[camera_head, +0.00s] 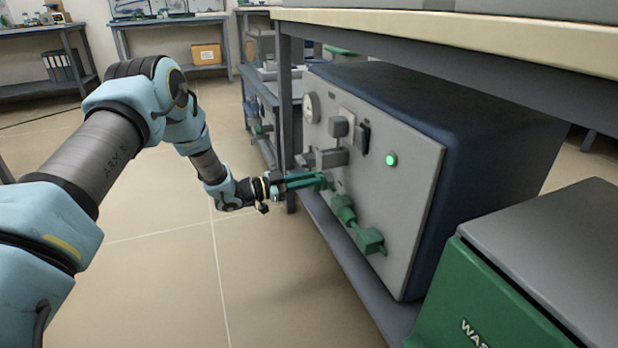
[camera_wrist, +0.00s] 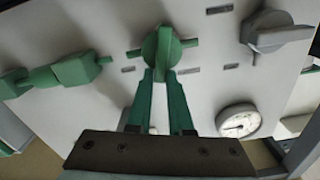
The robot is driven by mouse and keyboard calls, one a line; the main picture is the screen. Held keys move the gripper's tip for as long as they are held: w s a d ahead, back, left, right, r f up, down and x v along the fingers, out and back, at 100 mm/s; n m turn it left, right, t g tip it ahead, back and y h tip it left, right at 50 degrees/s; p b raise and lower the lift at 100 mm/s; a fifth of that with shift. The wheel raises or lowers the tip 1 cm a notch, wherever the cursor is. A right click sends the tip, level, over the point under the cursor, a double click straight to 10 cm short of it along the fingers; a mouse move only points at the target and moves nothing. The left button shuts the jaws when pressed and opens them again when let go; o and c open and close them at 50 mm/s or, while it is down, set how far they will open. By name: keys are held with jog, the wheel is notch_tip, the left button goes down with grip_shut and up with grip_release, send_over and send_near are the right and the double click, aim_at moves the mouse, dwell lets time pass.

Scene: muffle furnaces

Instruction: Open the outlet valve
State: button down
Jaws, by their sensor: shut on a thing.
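A green valve knob (camera_wrist: 163,48) sits on the pale front panel (camera_wrist: 205,85) of a furnace-like unit, with short green stubs on either side. My gripper (camera_wrist: 161,78) has two long green fingers closed on this knob, one on each side. In the head view my gripper (camera_head: 318,181) reaches the panel from the left, and the knob is mostly hidden by the fingers. More green valve parts (camera_wrist: 72,70) lie to the left in the wrist view; the head view shows them as a green fitting (camera_head: 369,240) lower on the panel. The small labels are unreadable.
A round gauge (camera_wrist: 239,121) and a grey handle (camera_wrist: 275,33) are near the knob. A green light (camera_head: 391,160) glows on the panel. A bench top (camera_head: 450,35) overhangs the unit, and a green bin (camera_head: 480,300) stands at right. Open floor lies left.

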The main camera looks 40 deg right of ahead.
jog(key=m, duration=0.2)
jog(key=s+f+m, duration=0.1)
jog(key=m, duration=0.5)
jog(key=shift+s+a+f, duration=0.15)
jog(key=shift+s+a, duration=0.05)
jog(key=shift+a, duration=0.15)
jog(key=m+b, duration=0.1)
jog(key=m, duration=0.2)
jog(key=f+m, duration=0.1)
jog(key=m, duration=0.2)
jog(key=shift+s+f+m+b, duration=0.2)
jog(key=shift+m+b, duration=0.1)
jog(key=shift+b, duration=0.1)
jog(key=c, duration=0.8)
grip_release()
jog(key=p+v, duration=0.3)
jog(key=v, duration=0.8)
